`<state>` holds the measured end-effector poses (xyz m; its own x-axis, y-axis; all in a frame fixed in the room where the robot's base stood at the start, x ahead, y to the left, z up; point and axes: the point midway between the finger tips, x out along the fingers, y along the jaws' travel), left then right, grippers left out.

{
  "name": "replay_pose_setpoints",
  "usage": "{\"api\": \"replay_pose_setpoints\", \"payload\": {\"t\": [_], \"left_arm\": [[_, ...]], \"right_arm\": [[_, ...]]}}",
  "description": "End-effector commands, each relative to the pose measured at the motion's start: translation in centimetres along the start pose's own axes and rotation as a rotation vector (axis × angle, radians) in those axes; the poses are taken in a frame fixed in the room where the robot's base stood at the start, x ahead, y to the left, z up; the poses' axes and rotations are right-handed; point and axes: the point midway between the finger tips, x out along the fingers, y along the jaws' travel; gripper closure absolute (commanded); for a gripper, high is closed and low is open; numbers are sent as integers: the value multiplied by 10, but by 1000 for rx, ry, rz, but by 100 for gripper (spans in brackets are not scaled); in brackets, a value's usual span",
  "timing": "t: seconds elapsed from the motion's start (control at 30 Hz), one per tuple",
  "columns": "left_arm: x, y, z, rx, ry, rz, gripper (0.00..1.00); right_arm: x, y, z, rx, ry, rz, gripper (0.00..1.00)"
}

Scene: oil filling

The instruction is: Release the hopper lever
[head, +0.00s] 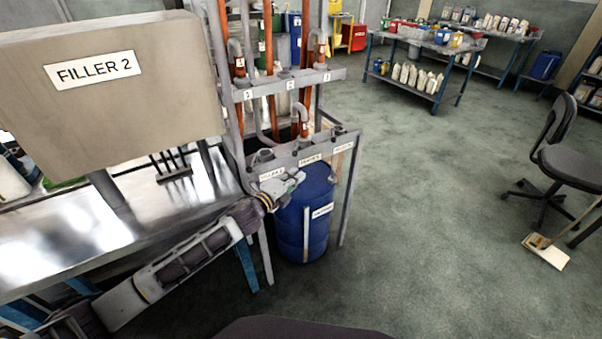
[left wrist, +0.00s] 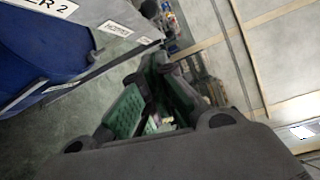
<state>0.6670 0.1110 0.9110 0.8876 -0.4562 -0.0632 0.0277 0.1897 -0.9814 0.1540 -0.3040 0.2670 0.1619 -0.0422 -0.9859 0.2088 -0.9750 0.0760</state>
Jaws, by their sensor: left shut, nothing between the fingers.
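My left gripper (head: 290,183) reaches in from the left, in front of the labelled panel of the pipe rack and over the blue drum (head: 303,215). In the left wrist view, the green-padded fingers of the left gripper (left wrist: 160,80) show with nothing held. The gripper is shut and empty. A small label that seems to read HOPPER (head: 344,149) is at the right end of the panel; it also shows in the left wrist view (left wrist: 115,28). I cannot make out the hopper lever itself. My right gripper is not in view.
The grey pipe rack (head: 345,190) stands beside a shiny metal table (head: 60,235) with a FILLER 2 box (head: 100,90) above it. An office chair (head: 570,160) is at the right. Bottle-laden tables (head: 425,42) stand at the back. The middle floor is clear.

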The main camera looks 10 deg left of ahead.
Motion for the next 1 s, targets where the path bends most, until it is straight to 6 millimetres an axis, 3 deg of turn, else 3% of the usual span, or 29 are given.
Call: {"api": "replay_pose_setpoints", "payload": {"t": [0.4, 1.0], "left_arm": [[-28, 1, 4, 0, 1, 1, 100], [-29, 2, 5, -1, 0, 1, 100]], "right_arm": [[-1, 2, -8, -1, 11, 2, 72], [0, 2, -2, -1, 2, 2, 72]]}}
